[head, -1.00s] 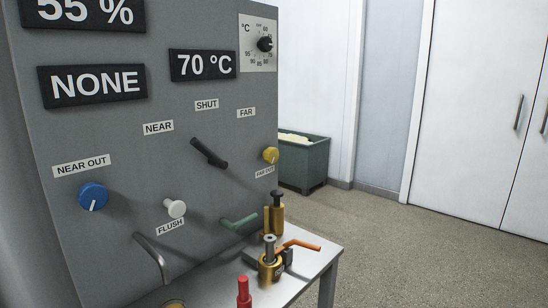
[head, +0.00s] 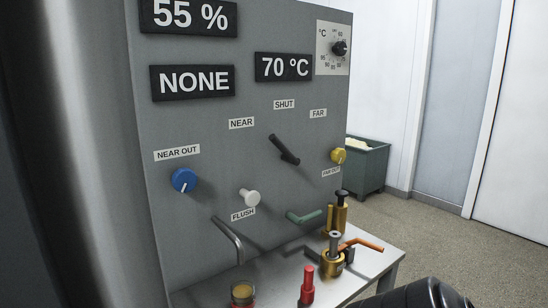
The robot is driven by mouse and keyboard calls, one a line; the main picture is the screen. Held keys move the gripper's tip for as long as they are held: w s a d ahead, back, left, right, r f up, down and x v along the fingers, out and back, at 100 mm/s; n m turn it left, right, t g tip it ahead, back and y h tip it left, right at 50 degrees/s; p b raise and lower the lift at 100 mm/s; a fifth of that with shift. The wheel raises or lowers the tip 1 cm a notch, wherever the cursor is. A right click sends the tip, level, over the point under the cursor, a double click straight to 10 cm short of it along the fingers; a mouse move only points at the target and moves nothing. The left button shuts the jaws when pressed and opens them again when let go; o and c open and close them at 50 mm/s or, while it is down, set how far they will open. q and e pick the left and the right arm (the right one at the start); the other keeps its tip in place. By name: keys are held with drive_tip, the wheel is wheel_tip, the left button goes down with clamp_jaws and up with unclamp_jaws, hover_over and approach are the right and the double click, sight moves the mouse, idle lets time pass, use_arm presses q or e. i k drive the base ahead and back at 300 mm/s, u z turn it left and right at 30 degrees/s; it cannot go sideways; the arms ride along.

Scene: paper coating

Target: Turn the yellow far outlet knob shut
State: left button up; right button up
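The yellow far outlet knob (head: 338,155) sits near the right edge of the grey panel (head: 215,120) in the head view. The FAR OUT label (head: 331,172) is just below it. The knob is small and seen at an angle, so I cannot read its setting. The blue near outlet knob (head: 183,180) is at the panel's left, with a white pointer line running down. Neither gripper shows. A dark rounded part at the bottom right is probably my own arm, and nothing visible touches the yellow knob.
A black lever (head: 284,149) slants below the SHUT label. A white flush knob (head: 249,197), a green handle (head: 304,216) and a bent metal spout (head: 228,239) stick out lower down. A brass valve (head: 332,262) with an orange lever and a red-topped fitting (head: 307,285) stand on the metal table.

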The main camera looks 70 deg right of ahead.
sight(338, 156)
drive_tip(key=u, duration=0.1)
drive_tip(key=k, duration=1.15)
drive_tip(key=z, duration=1)
drive_tip(key=i, duration=0.2)
drive_tip(key=z, duration=0.35)
